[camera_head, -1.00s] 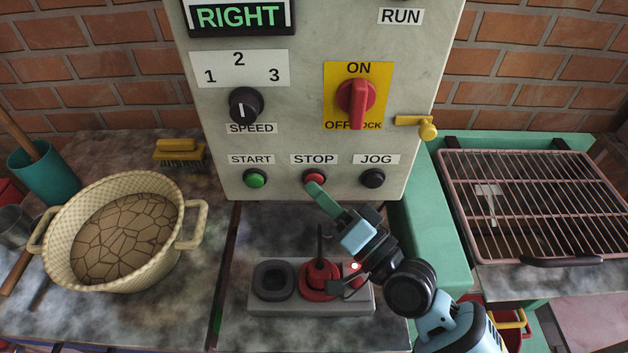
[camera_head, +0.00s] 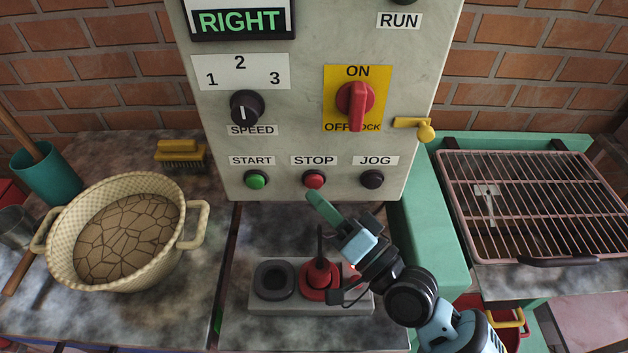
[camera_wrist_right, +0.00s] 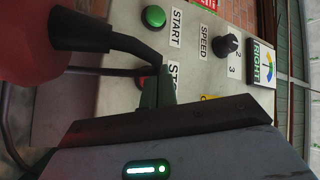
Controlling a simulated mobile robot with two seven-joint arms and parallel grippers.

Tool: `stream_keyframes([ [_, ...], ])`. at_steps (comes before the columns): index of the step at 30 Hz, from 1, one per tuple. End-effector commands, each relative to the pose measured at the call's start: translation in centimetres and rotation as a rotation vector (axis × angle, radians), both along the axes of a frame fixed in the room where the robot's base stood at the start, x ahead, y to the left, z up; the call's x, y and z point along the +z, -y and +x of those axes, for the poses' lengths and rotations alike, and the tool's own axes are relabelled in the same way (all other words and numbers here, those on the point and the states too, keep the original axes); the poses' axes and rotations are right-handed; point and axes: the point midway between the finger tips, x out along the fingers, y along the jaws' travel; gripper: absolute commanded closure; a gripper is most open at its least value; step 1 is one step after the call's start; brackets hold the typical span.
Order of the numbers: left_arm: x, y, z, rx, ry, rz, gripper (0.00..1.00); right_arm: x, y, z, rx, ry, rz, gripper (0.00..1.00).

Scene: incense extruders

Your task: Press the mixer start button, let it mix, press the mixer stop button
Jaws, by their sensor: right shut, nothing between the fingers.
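The control panel (camera_head: 300,150) stands upright in the middle of the head view. Its green START button (camera_head: 256,180) is at the lower left, and its red STOP button (camera_head: 314,179) is to the right of it. My right gripper (camera_head: 318,203) is shut and empty, its green fingertips a little below and in front of the STOP button, apart from it. In the right wrist view the START button (camera_wrist_right: 153,16) is clear, while the STOP button (camera_wrist_right: 141,82) is partly hidden behind a dark cable and the fingers. My left gripper is not in view.
The JOG button (camera_head: 372,179) is right of STOP. A red pendant sits in a grey holder (camera_head: 258,300) below the panel. A woven basket (camera_head: 62,250) and brush (camera_head: 180,155) are left; a wire rack (camera_head: 530,200) is right. A yellow-handled lever (camera_head: 426,132) sticks out at the panel's right edge.

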Motion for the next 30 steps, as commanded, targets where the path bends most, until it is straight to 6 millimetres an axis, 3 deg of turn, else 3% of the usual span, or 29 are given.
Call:
stream_keyframes([
  [10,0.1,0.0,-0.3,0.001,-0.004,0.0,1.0,-0.1,0.0,-0.4,0.001,-0.002,-0.001,1.0],
  [24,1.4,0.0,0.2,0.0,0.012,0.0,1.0,0.0,0.0,-4.3,0.002,0.0,-0.001,1.0],
  [30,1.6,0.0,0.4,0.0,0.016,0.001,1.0,0.0,0.0,-5.0,0.001,-0.001,0.0,1.0],
])
